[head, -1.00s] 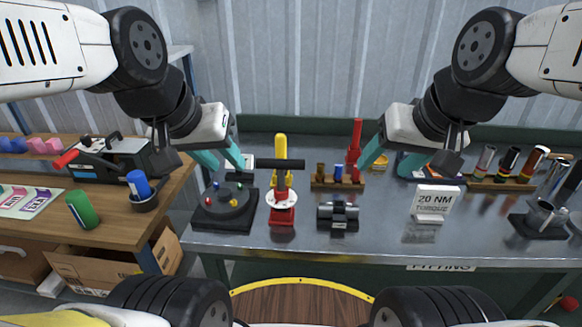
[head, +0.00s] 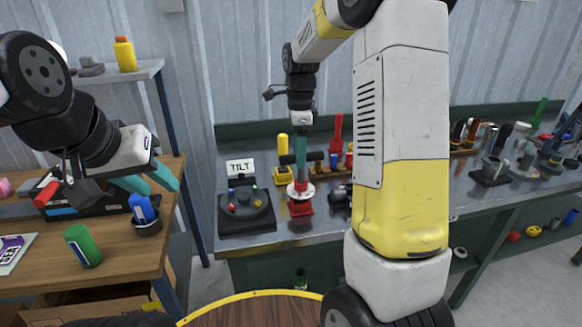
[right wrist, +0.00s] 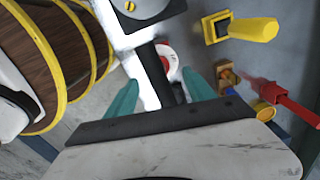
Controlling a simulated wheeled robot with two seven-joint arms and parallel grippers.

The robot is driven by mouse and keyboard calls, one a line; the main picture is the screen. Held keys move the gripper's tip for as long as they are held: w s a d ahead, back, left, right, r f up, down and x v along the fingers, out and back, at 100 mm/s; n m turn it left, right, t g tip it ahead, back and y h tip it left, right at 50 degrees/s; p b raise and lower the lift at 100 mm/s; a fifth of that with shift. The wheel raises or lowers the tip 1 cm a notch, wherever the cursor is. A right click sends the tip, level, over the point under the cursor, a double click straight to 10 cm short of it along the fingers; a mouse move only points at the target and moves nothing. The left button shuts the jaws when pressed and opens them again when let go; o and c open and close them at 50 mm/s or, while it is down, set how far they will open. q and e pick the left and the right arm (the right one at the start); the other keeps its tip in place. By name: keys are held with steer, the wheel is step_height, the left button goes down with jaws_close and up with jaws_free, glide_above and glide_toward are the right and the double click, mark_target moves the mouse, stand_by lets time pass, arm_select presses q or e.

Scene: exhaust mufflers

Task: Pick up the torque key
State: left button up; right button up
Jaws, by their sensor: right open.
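What looks like the torque key, a black T-handle (head: 312,157), stands upright over a white disc and a red base (head: 300,208) on the grey bench. In the right wrist view the black bar (right wrist: 164,72) and the red-and-white disc show between the fingers. My right gripper (head: 300,152) is open, pointing down at the T-handle, with its teal fingers either side of the bar; I cannot tell whether they touch it. It also shows in the right wrist view (right wrist: 160,96). My left gripper (head: 152,182) is open and empty over the wooden table at the left.
A black dial plate (head: 247,212) with coloured knobs and a TILT sign (head: 240,168) stand left of the key. A yellow-handled tool (head: 283,148) and a red-handled tool (head: 337,133) stand behind. A green cylinder (head: 83,246) is on the wooden table. My right arm hides part of the bench.

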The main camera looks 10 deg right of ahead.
mark_target(301, 173)
steer(key=f, duration=0.7)
steer(key=shift+s+d+f, duration=0.1)
steer(key=shift+d+f, duration=0.25)
steer(key=shift+f, duration=0.05)
jaws_close()
steer(key=shift+r, duration=0.1)
